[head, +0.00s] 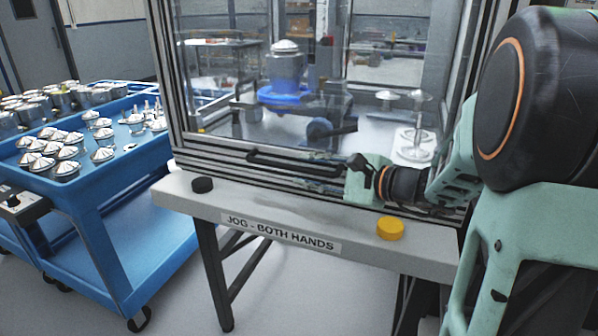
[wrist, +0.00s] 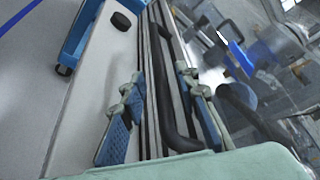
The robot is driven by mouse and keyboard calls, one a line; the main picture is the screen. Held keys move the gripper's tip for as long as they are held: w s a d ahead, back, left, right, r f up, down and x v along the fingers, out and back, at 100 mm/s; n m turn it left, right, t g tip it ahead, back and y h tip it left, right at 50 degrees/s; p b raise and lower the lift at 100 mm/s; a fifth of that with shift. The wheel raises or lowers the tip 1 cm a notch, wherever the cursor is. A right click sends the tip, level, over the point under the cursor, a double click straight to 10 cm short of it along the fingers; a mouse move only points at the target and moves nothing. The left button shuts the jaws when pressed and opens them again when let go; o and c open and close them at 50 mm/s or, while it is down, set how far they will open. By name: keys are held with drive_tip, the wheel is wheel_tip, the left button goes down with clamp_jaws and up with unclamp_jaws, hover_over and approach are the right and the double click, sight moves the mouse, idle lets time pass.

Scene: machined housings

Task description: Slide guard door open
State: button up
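The guard door (head: 225,80) is a clear panel in a dark metal frame on the front of the machine. Its long black bar handle (head: 290,164) runs along the lower edge; the handle also shows in the wrist view (wrist: 164,80). My gripper (wrist: 158,105) is open, with one blue-padded finger on each side of the handle. I see gaps between the pads and the bar. In the head view my gripper reaches in from the right, and its fingertips are hard to make out against the handle and rail.
A grey ledge labelled "JOG - BOTH HANDS" (head: 280,233) runs below the door, with a black button (head: 202,185) and a yellow button (head: 390,228). A blue cart (head: 125,170) with metal parts stands at the left. A housing on a blue fixture (head: 283,95) shows behind the panel.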

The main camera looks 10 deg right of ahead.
drive_tip(key=shift+x, duration=1.5)
drive_tip(key=shift+c, duration=0.3)
clamp_jaws()
